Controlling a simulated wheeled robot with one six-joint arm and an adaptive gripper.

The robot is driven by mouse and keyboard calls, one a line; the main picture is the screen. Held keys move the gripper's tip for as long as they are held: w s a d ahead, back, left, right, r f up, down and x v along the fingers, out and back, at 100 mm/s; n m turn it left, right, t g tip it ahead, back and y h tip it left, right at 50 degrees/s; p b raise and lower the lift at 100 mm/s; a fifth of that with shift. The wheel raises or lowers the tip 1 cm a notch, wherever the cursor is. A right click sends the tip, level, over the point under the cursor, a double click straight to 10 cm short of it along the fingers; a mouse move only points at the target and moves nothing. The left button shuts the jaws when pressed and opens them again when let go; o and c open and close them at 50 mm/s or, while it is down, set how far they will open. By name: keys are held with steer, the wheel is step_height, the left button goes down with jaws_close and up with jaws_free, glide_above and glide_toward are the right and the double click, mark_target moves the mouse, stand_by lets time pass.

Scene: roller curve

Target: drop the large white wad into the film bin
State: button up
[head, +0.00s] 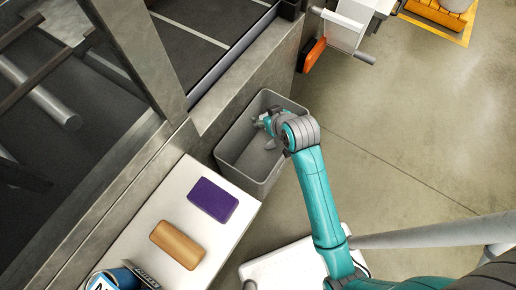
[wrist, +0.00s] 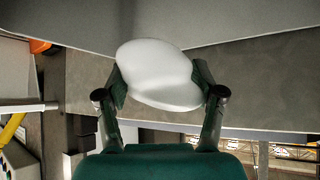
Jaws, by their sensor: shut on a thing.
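The large white wad (wrist: 158,76) is a smooth, pale rounded lump in the wrist view. My gripper (wrist: 160,84) is shut on it, with one finger on each side. In the head view my gripper (head: 267,126) is over the opening of a grey open-topped bin (head: 246,174), which I take for the film bin. The wad is not clearly seen in that view. I cannot tell how far the gripper is below or above the rim. Grey surfaces lie behind the wad in the wrist view.
A metal frame and conveyor stand at left. An orange object (head: 311,54) lies beyond the bin. Concrete floor (head: 410,130) is open at right.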

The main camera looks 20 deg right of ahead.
steer(key=shift+f, duration=2.1)
steer(key=o, duration=1)
steer(key=v, duration=1.2)
